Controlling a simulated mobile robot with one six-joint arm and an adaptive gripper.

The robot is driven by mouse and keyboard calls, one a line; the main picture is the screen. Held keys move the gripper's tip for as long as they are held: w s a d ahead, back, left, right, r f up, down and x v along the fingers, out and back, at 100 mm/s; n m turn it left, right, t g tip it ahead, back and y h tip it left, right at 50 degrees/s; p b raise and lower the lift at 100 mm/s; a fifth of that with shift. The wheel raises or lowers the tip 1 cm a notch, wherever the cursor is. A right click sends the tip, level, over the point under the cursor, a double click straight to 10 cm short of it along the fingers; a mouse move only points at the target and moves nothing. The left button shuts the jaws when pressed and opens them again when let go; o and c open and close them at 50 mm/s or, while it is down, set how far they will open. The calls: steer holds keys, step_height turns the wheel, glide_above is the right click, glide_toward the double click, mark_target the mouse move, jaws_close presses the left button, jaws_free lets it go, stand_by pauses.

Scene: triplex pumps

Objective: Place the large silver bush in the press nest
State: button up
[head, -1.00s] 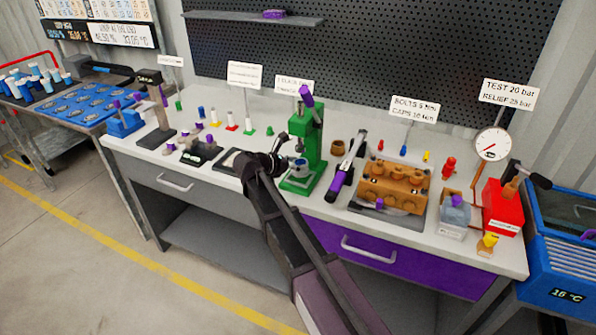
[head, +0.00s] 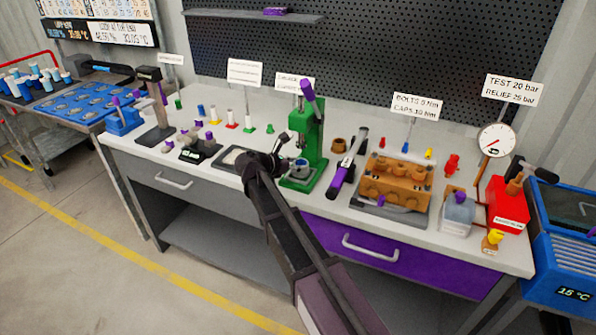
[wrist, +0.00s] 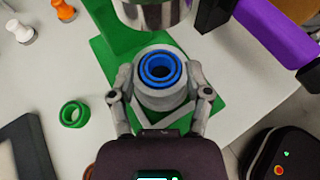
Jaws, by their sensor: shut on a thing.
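In the wrist view my gripper (wrist: 160,97) has its two fingers on opposite sides of a silver-grey round piece (wrist: 160,99), which I take to be the large silver bush. Blue concentric rings (wrist: 160,68) show inside its top opening. The piece is upright over the green press base (wrist: 112,62), below the silver ram (wrist: 152,12). In the head view the green press (head: 306,135) has the grey-and-blue piece (head: 300,167) low at its front, with my gripper at its left. The nest is not clearly distinguishable from the piece, so I cannot tell how they meet.
A green ring (wrist: 74,113) lies left of the press base in the wrist view.

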steer(key=shift+f, duration=0.5)
steer(key=shift+f+b, duration=0.15)
steer(key=shift+b, duration=0.25)
steer(key=o, duration=1.3)
steer(key=shift+r, duration=0.25)
steer(key=shift+s+a+r+p, duration=0.15)
steer(key=shift+a+p, duration=0.1)
steer(key=shift+p, duration=0.15)
steer(key=p+v, duration=0.4)
steer(key=v, duration=0.7)
steer(key=shift+s+a, duration=0.1)
steer(key=shift+a, duration=0.05)
